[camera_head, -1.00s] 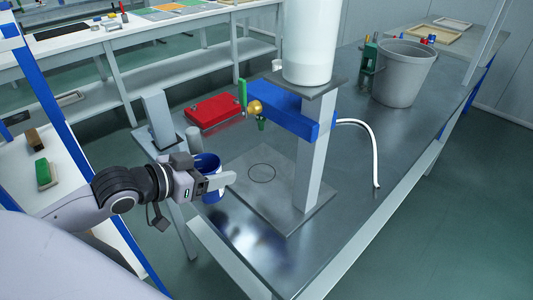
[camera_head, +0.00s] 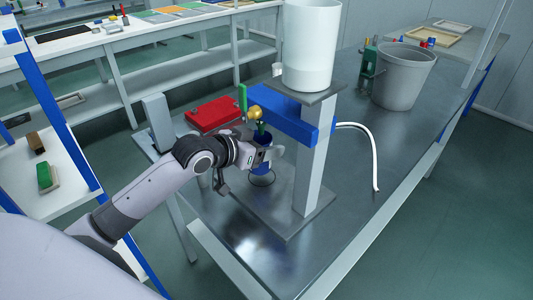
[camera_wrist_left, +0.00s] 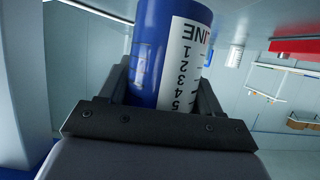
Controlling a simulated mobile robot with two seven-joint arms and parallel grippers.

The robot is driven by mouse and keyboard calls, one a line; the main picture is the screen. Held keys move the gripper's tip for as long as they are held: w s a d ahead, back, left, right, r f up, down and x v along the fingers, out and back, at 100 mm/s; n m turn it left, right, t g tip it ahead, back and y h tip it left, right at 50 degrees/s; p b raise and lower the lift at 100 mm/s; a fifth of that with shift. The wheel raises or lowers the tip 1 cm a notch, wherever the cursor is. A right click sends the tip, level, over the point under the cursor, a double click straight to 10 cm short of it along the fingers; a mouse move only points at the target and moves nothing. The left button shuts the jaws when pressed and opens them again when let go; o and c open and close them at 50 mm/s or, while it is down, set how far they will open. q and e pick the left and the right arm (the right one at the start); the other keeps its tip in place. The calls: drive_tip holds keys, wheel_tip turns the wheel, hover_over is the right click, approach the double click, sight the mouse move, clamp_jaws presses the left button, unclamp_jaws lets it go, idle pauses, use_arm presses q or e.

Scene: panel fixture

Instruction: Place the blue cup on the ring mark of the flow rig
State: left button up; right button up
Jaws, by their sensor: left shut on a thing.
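The blue cup (camera_head: 263,168) shows in the head view under the rig's brass knob (camera_head: 254,112), mostly hidden by my left gripper (camera_head: 268,155). In the left wrist view the cup (camera_wrist_left: 150,50) is blue with a white scale label and sits between the two dark fingers. My left gripper is shut on it. The ring mark (camera_head: 262,185) is a thin dark circle on the rig's base plate (camera_head: 290,215). Its near edge shows just below the cup; I cannot tell whether the cup touches the plate. My right gripper is not in view.
The rig's grey post (camera_head: 308,175), blue arm (camera_head: 290,113) and white tank (camera_head: 312,45) stand close to my left gripper. A red block (camera_head: 213,113) lies behind. A white hose (camera_head: 374,160) and a grey bucket (camera_head: 403,77) are at right. The table's front is clear.

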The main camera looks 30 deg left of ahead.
use_arm(q)
drive_tip(key=shift+w+d+f, duration=0.1)
drive_tip(key=shift+w+d, duration=0.1)
drive_tip(key=shift+w, duration=0.2)
drive_tip(key=shift+f, duration=1.65)
drive_tip(key=shift+f, duration=0.1)
drive_tip(key=o, duration=1)
drive_tip(key=v, duration=1.2)
